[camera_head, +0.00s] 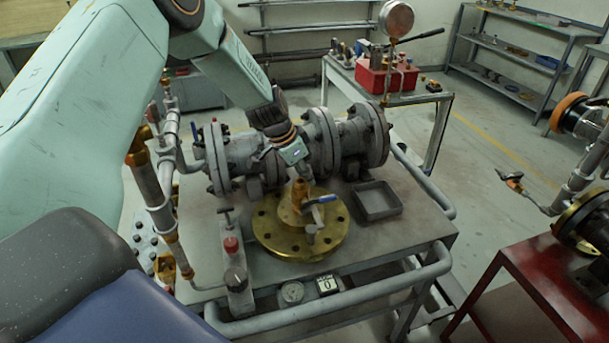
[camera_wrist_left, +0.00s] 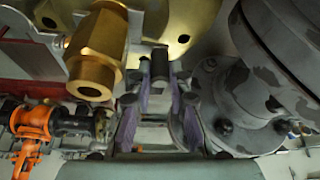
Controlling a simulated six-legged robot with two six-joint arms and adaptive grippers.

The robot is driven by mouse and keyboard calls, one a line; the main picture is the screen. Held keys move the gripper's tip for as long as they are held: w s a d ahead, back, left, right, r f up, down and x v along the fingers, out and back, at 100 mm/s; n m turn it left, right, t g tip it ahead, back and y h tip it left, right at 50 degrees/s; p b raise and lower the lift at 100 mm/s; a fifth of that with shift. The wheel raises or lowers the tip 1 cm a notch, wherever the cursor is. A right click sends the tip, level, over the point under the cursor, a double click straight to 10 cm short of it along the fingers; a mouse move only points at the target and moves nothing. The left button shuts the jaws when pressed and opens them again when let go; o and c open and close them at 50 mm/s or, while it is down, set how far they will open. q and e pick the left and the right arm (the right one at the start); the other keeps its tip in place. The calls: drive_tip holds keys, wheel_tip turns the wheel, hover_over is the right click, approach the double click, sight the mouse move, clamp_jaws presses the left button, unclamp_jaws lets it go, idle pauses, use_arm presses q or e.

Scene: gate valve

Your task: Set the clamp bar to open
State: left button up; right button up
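A round brass flange (camera_head: 270,232) lies on the grey bench, with a brass fitting (camera_head: 300,192) standing on it. A small lever-like bar with a blue and pale handle (camera_head: 322,199) sits beside the fitting; I take it for the clamp bar. My left gripper (camera_head: 306,174) points down just above the fitting, its fingers small in the head view. In the left wrist view my gripper (camera_wrist_left: 161,92) has its purple-padded fingers apart. A dark-topped post (camera_wrist_left: 160,64) shows between or beyond them; contact cannot be told. The brass fitting (camera_wrist_left: 97,45) is close on the left. My right gripper is not in view.
A grey flanged valve body (camera_head: 300,150) lies behind the flange. An empty grey tray (camera_head: 377,200) is to its right. A small post with a red part (camera_head: 232,245) stands front left. Pipes (camera_head: 165,200) rise at the left. A railing (camera_head: 340,312) edges the bench front.

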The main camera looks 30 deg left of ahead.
use_arm(q)
drive_tip(key=shift+s+a+f, duration=0.15)
drive_tip(key=shift+f, duration=0.1)
clamp_jaws()
